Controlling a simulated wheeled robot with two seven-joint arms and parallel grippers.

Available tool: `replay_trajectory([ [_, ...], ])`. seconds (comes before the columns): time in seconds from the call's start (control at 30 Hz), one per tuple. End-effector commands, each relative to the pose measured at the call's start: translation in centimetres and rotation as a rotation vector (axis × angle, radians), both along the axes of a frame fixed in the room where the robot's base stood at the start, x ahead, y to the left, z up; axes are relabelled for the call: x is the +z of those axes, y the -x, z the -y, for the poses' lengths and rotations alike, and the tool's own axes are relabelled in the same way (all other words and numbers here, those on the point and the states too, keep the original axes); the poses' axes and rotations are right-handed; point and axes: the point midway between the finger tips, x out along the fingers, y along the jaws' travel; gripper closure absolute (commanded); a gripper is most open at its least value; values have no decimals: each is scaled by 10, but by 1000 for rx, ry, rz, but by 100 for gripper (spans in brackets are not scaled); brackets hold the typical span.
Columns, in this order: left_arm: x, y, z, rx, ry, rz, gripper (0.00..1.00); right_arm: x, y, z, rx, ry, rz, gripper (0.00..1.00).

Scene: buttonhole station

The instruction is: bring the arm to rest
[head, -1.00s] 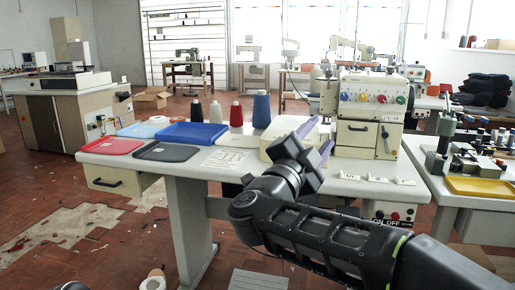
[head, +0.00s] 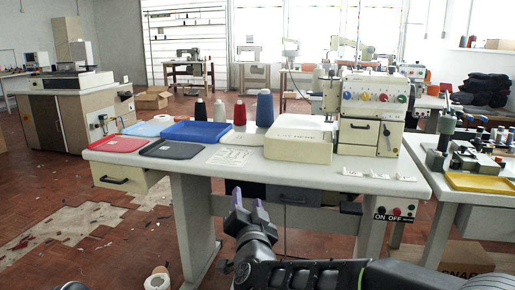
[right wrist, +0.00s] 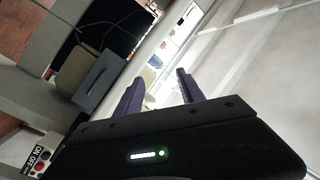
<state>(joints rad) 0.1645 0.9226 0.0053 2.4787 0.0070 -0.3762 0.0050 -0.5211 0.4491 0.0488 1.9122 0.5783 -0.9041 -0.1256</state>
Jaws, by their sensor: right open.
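My right gripper (head: 247,200) is in front of the sewing table, below the level of its top, with its two purple fingers pointing up. The fingers are apart with nothing between them. The right wrist view also shows the open fingers (right wrist: 160,88), near the underside of the table. My right arm (head: 320,272) runs along the bottom of the head view, clear of the table top. My left gripper is not in view; only a dark piece shows at the bottom left edge.
The table (head: 300,178) carries a buttonhole machine (head: 370,105), a cream box (head: 298,140), thread cones and red, blue and dark trays. An ON/OFF switch box (head: 395,214) hangs under its front edge. A thread roll (head: 157,280) lies on the floor, front left.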

Motion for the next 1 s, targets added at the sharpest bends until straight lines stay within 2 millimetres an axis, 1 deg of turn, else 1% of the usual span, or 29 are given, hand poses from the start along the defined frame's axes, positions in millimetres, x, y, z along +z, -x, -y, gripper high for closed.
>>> replay_trajectory([
  [0.03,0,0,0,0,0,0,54,-43,1,-4,43,47,-71,54],
  [0.07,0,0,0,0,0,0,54,-67,3,-6,72,76,-112,54],
  [0.1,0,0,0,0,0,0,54,-101,8,-8,109,110,-172,54],
  [0.17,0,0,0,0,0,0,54,-150,19,-8,162,158,-263,54],
  [0.2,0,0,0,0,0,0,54,-182,28,-6,196,188,-325,54],
  [0.27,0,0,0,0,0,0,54,-229,45,-1,240,225,-420,54],
  [0.3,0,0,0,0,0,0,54,-260,59,3,270,248,-484,54],
  [0.37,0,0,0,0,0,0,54,-303,82,11,313,278,-581,54],
  [0.4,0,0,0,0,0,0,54,-331,100,17,339,294,-647,54],
  [0.47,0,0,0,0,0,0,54,-371,129,28,377,313,-748,54],
  [0.5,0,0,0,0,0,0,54,-394,150,36,403,323,-814,54],
  [0.57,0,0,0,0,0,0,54,-426,183,47,436,332,-909,54],
  [0.6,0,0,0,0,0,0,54,-444,204,54,457,334,-967,54],
  [0.67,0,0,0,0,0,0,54,-466,234,63,483,333,-1046,54],
  [0.7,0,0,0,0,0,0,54,-478,252,69,496,331,-1092,54],
  [0.8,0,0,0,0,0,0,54,-502,294,82,524,315,-1193,54],
  [0.9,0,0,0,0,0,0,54,-521,332,95,530,282,-1283,54],
  [1.0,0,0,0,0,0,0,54,-540,362,110,496,217,-1372,54],
])
